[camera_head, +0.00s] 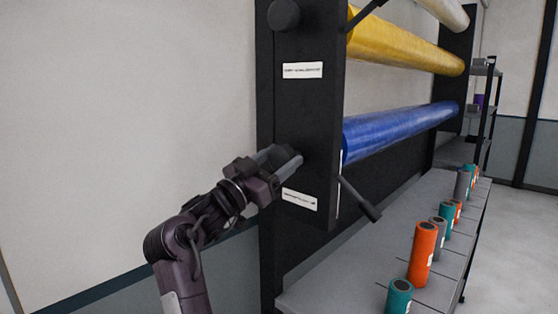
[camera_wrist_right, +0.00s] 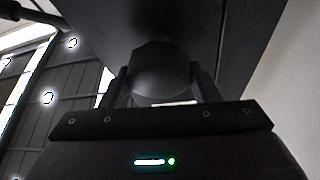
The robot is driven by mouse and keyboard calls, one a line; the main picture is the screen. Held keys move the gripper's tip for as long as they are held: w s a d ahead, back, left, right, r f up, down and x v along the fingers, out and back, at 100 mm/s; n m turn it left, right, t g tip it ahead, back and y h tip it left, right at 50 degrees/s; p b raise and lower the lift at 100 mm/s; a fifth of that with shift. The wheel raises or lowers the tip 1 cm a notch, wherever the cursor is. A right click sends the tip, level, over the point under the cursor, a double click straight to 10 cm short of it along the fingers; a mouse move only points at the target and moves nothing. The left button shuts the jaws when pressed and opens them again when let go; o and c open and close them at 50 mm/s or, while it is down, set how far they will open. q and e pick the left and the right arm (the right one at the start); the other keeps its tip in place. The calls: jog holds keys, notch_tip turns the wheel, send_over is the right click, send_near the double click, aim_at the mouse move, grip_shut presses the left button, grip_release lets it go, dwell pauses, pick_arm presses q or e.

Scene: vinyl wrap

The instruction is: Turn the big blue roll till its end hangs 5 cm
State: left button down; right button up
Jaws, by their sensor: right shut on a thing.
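The big blue roll (camera_head: 400,130) lies level on the dark rack, below a yellow roll. I cannot make out a hanging end on it. My right gripper (camera_head: 285,160) is at the outer face of the rack's near side panel (camera_head: 308,120), level with the blue roll. It is shut on a dark round knob, which shows between the two fingers in the right wrist view (camera_wrist_right: 165,70). The fingers hide part of the knob. My left gripper is not in view.
A yellow roll (camera_head: 410,48) and a pale roll (camera_head: 440,12) are above. Another dark knob (camera_head: 284,15) sits higher on the panel. A dark bar (camera_head: 360,200) sticks out below the blue roll. Several small orange, teal and grey rolls stand along the grey shelf (camera_head: 345,265).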

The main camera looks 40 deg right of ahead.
jog(key=shift+d+n, duration=0.1)
jog(key=shift+n, duration=0.2)
jog(key=shift+n+p, duration=0.3)
jog(key=shift+p, duration=0.05)
jog(key=n+t+p, duration=0.2)
jog(key=n, duration=0.2)
jog(key=shift+r+t, duration=0.1)
jog(key=shift+t, duration=0.3)
jog(key=n+t+p, duration=0.1)
jog(key=n+p, duration=0.2)
jog(key=shift+n+t, duration=0.3)
jog(key=shift+t, duration=0.1)
pick_arm(q)
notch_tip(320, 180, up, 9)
jog(key=p, duration=0.3)
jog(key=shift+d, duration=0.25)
pick_arm(e)
jog(key=shift+n+t+y, duration=0.6)
jog(key=shift+n+t, duration=0.3)
jog(key=shift+n, duration=1)
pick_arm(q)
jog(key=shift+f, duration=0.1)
pick_arm(e)
jog(key=shift+f, duration=0.2)
